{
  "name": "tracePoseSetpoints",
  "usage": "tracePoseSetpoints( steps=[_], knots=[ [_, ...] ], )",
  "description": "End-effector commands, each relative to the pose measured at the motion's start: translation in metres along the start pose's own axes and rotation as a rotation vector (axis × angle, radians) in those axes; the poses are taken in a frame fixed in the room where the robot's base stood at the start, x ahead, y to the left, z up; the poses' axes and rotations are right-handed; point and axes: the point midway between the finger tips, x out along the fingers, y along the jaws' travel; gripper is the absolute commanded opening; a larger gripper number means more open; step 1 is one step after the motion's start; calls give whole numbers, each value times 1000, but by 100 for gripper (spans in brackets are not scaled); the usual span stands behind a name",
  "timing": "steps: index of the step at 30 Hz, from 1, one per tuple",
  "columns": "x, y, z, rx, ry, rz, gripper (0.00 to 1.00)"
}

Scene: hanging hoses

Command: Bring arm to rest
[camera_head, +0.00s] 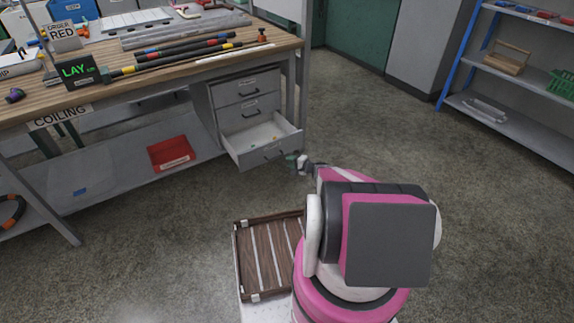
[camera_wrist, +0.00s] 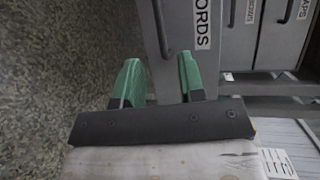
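My gripper (camera_wrist: 158,60) shows two green fingers spread apart in the wrist view, with nothing held between them. The grey front of a drawer and its dark bar handle (camera_wrist: 161,28) lie beyond the fingertips. In the head view my arm reaches forward from the lower middle, and its green-tipped gripper (camera_head: 291,158) is close to the right end of the open lower drawer (camera_head: 285,152). Whether it touches the drawer cannot be told. Most of the forearm is hidden behind my large pink and grey arm link.
The open drawer juts from the workbench (camera_head: 200,72) and holds a few small items. Two shut drawers (camera_head: 245,88) are above it. A red tray (camera_head: 170,153) sits on the lower shelf. A blue-posted rack (camera_head: 510,118) stands right. Floor between is clear.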

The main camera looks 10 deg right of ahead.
Motion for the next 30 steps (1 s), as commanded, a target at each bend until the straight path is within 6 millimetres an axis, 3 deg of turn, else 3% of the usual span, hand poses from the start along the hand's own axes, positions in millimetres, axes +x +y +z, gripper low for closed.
tracePoseSetpoints(
  steps=[19, 23, 30],
  knots=[
    [-3, -7, 4, -10, -18, 11, 37],
    [-2, -27, 30, -48, -89, 63, 37],
    [-15, -82, 109, -191, -312, 286, 37]
  ],
)
